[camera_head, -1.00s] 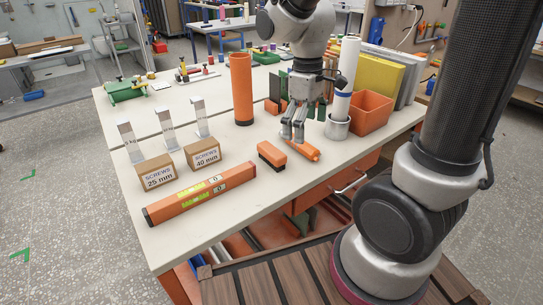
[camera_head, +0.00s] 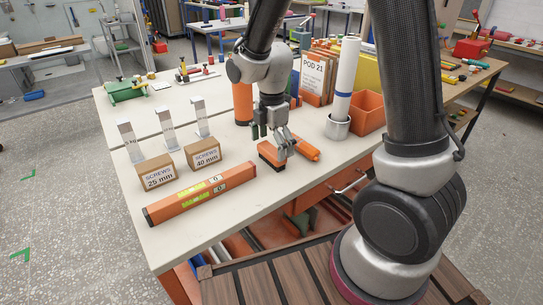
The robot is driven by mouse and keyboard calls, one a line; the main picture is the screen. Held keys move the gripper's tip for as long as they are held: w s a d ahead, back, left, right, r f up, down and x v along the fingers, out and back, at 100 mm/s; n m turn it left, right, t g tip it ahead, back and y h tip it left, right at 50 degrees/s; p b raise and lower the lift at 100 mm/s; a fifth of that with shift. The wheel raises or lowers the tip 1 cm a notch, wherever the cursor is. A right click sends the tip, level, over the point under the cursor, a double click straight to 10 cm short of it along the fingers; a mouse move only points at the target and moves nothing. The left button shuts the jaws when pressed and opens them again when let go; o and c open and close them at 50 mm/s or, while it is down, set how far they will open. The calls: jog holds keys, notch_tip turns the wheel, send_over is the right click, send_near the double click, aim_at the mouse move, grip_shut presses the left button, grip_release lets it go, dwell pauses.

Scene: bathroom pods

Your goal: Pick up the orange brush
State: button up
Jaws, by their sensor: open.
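The orange brush (camera_head: 269,154) is a small orange block with a dark underside. It lies on the white workbench near the front edge, and its right end is partly hidden by my gripper. My gripper (camera_head: 279,148) is open and points down right at the brush. Its fingers overlap the brush's upper and right parts in the picture. I cannot tell whether they touch it or straddle it.
An orange cylindrical tool (camera_head: 306,149) lies just right of my gripper. An orange level (camera_head: 200,195) and two screw boxes (camera_head: 157,175) stand left. An orange tube (camera_head: 242,103) stands behind. A metal cup (camera_head: 337,127) and orange bin (camera_head: 367,112) are right.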

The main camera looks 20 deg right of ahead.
aim_at(272, 149)
jog(key=shift+f, duration=1.45)
jog(key=c, duration=0.8)
jog(key=shift+r, duration=0.15)
notch_tip(272, 149, up, 10)
jog(key=shift+f, duration=0.1)
jog(key=o, duration=0.6)
jog(key=c, duration=0.4)
